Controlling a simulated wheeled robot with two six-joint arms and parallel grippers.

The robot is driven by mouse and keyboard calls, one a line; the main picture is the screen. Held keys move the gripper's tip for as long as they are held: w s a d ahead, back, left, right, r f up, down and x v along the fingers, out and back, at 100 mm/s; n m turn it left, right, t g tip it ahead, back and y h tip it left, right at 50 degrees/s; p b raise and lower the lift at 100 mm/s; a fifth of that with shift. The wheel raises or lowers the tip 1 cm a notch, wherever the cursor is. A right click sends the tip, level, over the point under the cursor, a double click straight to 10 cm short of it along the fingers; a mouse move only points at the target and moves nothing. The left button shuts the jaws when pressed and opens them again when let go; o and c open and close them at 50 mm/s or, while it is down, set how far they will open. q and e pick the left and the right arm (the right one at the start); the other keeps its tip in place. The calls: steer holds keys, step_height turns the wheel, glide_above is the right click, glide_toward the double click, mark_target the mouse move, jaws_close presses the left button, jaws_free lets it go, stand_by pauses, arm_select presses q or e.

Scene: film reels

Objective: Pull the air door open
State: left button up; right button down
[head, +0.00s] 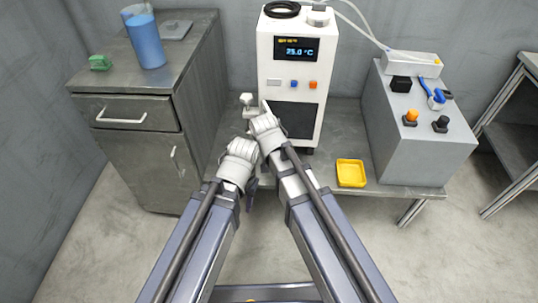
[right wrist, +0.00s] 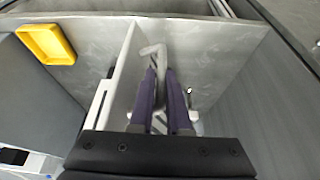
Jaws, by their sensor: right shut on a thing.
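The white machine (head: 290,60) with a 25.0 °C display stands on the grey bench, with a dark panel (head: 292,119) low on its front. A thin pale panel (right wrist: 118,75) in the right wrist view looks like the air door. I cannot tell how far it is open. My right gripper (right wrist: 162,85) is shut on a pale bent handle (right wrist: 155,52) beside that panel. In the head view my right wrist hides its fingers. My left gripper (head: 250,197) hangs low near the bench's front edge, mostly hidden by its own arm; I see nothing in it.
A yellow tray (head: 351,173) lies on the bench, right of the machine. A grey control box (head: 415,140) with knobs stands at the right. A grey cabinet (head: 140,160) at the left bears a blue beaker (head: 147,45) and a green object (head: 100,63). My two arms are close together.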

steer(key=shift+w+a, duration=0.1)
steer(key=shift+w, duration=0.1)
steer(key=c, duration=0.9)
jaws_free()
steer(key=shift+s, duration=0.1)
